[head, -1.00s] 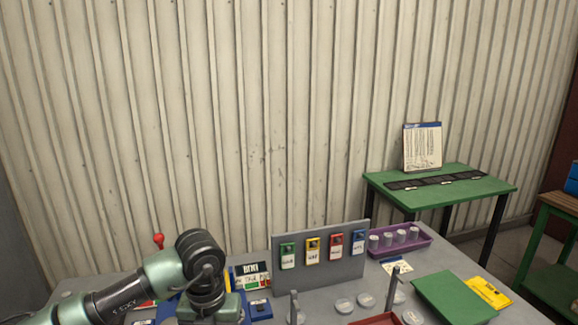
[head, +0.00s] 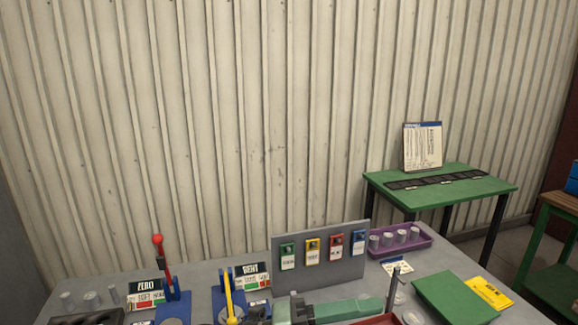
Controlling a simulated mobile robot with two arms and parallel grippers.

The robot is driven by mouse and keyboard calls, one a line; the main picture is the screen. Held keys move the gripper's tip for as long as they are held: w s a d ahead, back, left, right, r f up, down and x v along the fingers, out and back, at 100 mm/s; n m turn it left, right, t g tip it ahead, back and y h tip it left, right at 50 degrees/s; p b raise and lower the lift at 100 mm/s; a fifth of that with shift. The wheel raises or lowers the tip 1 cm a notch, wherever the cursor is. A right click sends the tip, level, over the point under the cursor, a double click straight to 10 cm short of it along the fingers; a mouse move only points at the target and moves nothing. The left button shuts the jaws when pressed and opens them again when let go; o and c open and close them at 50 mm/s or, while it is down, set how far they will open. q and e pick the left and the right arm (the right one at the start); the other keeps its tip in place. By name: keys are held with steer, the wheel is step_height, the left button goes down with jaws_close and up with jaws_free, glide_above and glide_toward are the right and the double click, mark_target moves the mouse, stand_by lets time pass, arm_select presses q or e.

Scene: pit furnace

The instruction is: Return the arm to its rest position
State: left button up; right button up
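A pale green and grey part of one of my arms (head: 335,309) lies low across the bottom middle of the head view, over the front of the grey table (head: 210,283). I cannot tell which arm it belongs to. No fingertips of either gripper show. The left side of the table is clear of my arm.
A red-knobbed lever (head: 158,240) and a yellow lever (head: 229,295) stand on blue bases beside signs. A grey panel (head: 335,272) holds several coloured tags. A purple tray (head: 418,240) holds several small cylinders. A green pad (head: 452,298) lies right, with a green table (head: 470,178) behind.

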arm_select(q)
steer(key=w+a+r+n+t+y, duration=0.1)
steer(key=w+a+n+t+y, duration=0.3)
steer(key=a+n+t, duration=0.45)
steer(key=w+a+r+n+t+y, duration=0.1)
steer(key=w+a+n+t+y, duration=0.35)
steer(key=n+t, duration=0.65)
steer(key=s+a+f+n+g+y, duration=0.1)
steer(key=a+f+n+g+y, duration=0.2)
steer(key=a+f+n+y, duration=0.45)
steer(key=s+a+f+n+g+y, duration=0.2)
steer(key=a+f+n+g+y, duration=0.2)
steer(key=a+f, duration=0.6)
steer(key=s+f+n+g, duration=0.1)
steer(key=s+f+g, duration=0.9)
steer(key=s+f, duration=1)
steer(key=s+a+f+g+b, duration=0.1)
steer(key=s+f+b, duration=0.15)
steer(key=f, duration=1.25)
steer(key=s+f+b, duration=0.1)
steer(key=f+b, duration=0.3)
steer(key=f, duration=1.1)
steer(key=s+a+f+g+b, duration=0.1)
steer(key=s+a+f+b, duration=0.2)
steer(key=s+f, duration=1.3)
step_height(320, 180, down, 3)
steer(key=shift+s+r, duration=0.2)
steer(key=shift+s, duration=0.05)
